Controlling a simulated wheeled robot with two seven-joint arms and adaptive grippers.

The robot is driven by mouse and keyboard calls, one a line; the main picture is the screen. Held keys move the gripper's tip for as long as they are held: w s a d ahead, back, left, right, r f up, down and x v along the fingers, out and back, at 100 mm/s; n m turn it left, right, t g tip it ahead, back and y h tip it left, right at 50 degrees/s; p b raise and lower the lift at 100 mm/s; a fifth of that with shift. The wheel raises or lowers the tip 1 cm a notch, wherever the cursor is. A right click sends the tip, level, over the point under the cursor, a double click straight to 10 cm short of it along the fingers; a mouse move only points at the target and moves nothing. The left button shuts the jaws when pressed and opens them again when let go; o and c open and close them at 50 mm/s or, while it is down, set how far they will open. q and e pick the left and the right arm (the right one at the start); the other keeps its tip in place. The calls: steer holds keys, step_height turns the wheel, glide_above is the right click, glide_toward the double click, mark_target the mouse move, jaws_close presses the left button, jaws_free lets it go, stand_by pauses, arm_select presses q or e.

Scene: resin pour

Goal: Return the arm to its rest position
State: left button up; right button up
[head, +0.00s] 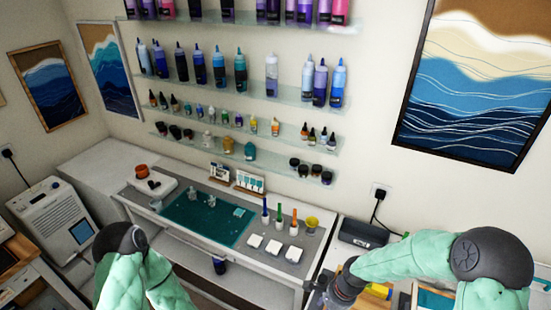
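My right arm, in a green padded sleeve, reaches in from the right of the head view. Its dark wrist ends in my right gripper (318,296) near the bottom edge, by the right end of the white worktable (125,196). The fingers are small and partly cut off, so I cannot tell whether they are open or hold anything. My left arm shows at the lower left as a bent green sleeve with a dark joint. My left gripper is not in view.
The worktable holds a teal mat (225,229), white square pieces (273,247), several coloured upright tools (279,213) and a yellow cup (312,223). Glass shelves of bottles (195,82) line the wall. A dark device (363,233) and a yellow item (378,291) lie close to my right arm.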

steer(key=s+a+f+n+y, duration=0.1)
steer(key=s+a+f+n, duration=0.3)
steer(key=s+f+n, duration=0.85)
step_height(320, 180, down, 22)
steer(key=w+a+b, duration=0.1)
steer(key=b, duration=2)
steer(key=shift+a+f+t+b, duration=0.15)
steer(key=shift+a+t+b, duration=0.2)
steer(key=shift+a+t, duration=0.05)
